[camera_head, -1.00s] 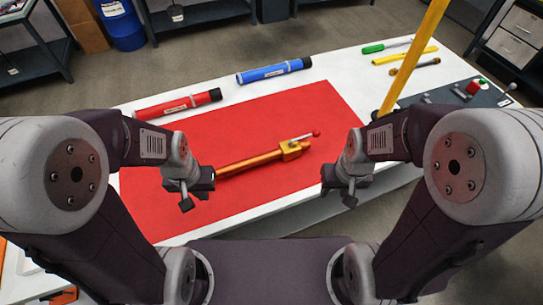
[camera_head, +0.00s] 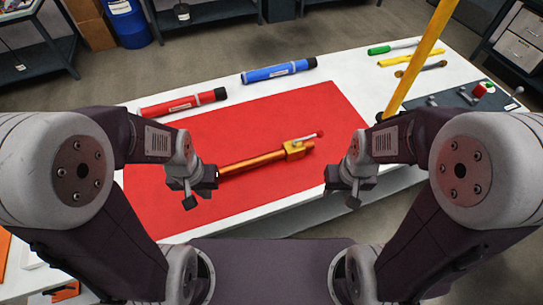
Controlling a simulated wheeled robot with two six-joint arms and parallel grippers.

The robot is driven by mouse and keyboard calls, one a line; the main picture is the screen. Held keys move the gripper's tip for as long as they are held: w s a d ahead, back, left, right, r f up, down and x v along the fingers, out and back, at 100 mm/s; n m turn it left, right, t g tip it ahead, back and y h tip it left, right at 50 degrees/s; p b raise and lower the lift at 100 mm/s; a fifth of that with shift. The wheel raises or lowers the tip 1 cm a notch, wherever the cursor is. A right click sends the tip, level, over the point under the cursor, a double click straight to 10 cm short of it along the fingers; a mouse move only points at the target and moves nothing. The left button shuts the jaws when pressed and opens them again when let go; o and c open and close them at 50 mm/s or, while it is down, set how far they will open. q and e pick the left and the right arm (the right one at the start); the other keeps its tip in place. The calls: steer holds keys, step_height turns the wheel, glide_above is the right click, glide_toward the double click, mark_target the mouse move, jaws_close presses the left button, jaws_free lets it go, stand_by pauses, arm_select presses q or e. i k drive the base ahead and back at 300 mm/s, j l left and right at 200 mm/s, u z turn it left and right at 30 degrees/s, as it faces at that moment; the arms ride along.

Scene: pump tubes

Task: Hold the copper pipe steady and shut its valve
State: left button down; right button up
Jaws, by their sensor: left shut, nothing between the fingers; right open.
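The copper pipe (camera_head: 251,162) lies on the red mat (camera_head: 230,122), running from lower left to upper right. Its brass valve body (camera_head: 295,151) is near the right end. The valve lever (camera_head: 309,138) is thin and pale with a red tip, and points right, roughly along the pipe. My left gripper (camera_head: 208,186) is shut and empty at the pipe's left end, partly covering that end in view; I cannot tell whether it touches. My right gripper (camera_head: 346,186) is open and empty, right of and nearer than the valve, apart from the pipe.
A red tube (camera_head: 183,103) and a blue tube (camera_head: 279,71) lie on the white table (camera_head: 345,70) behind the mat. Hand tools (camera_head: 408,60) lie at the back right. A yellow post (camera_head: 415,58) rises near my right arm. A dark panel (camera_head: 455,98) with fittings is far right.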

mark_target(320, 133)
steer(key=i+l+u, duration=0.25)
steer(key=l+u, duration=0.2)
steer(key=l, duration=0.25)
steer(key=i+l+u, duration=0.1)
steer(key=l+u, duration=0.15)
steer(key=l, duration=0.2)
